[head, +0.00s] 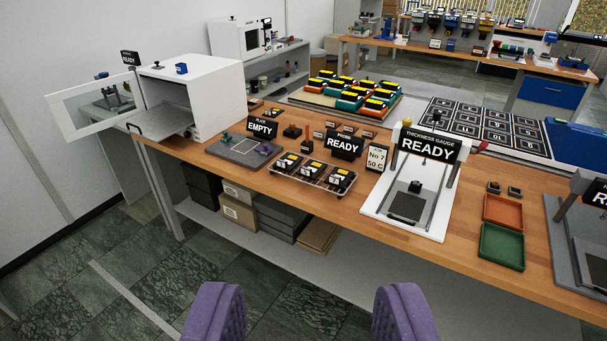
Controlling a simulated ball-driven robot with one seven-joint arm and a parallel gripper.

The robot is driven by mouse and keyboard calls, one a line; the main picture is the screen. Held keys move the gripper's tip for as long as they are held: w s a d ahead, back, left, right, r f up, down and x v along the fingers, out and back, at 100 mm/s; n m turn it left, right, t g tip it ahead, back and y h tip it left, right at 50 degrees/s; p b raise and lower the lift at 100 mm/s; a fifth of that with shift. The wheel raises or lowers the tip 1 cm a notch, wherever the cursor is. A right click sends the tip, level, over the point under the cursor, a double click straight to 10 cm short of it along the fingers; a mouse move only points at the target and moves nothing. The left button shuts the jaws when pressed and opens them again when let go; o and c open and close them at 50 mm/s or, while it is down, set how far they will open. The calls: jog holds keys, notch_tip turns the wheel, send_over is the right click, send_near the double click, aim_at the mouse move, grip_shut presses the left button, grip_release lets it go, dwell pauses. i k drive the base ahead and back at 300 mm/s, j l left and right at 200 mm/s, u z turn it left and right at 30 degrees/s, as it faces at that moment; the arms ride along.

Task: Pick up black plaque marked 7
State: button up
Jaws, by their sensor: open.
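My gripper (309,312) shows as two purple padded fingers at the bottom of the head view. It is open, empty and well apart from the bench, over the floor in front of it. A white card (377,158) reading "No 7 50 C" stands right of the rack.
The wooden bench (470,236) holds a white oven (205,85) with its door open, a grey plate (240,150) by an "EMPTY" sign, a thickness gauge (433,195) marked "READY", and orange (503,212) and green trays (502,246). Boxes (240,213) fill the shelf below. Floor in front is clear.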

aim_at(340, 174)
jog(key=i+z, duration=0.1)
jog(key=i, duration=1.05)
jog(key=i+j+z, duration=0.15)
jog(key=i, duration=0.45)
jog(key=i+j, duration=0.1)
jog(key=i, duration=0.5)
jog(key=i+j+z, duration=0.15)
jog(key=i, duration=0.4)
